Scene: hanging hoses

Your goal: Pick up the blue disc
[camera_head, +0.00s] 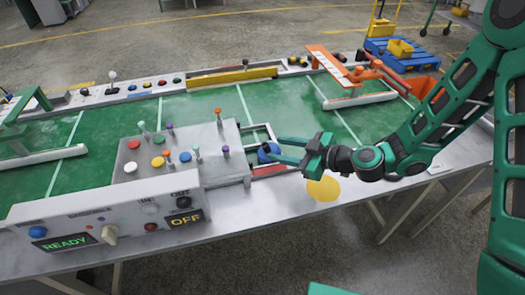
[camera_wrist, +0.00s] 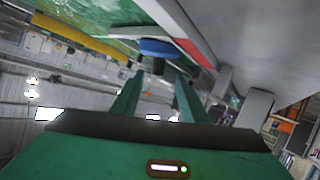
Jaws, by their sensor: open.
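A blue disc (camera_head: 267,150) sits at the right end of the grey block, by a small frame with red strips. In the wrist view the blue disc (camera_wrist: 158,47) lies just beyond my fingertips, with a dark piece below it. My gripper (camera_head: 279,152) is open, its two green fingers reaching left to the disc. I cannot tell whether the fingers touch the disc. Another small blue disc (camera_head: 185,156) lies on top of the grey block.
The grey block (camera_head: 215,135) carries upright pegs and coloured discs left of my gripper. A control box (camera_head: 110,215) with lit READY and OFF signs stands in front. A yellow disc (camera_head: 323,188) shows below my wrist. An orange bracket (camera_head: 370,72) stands behind my arm.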

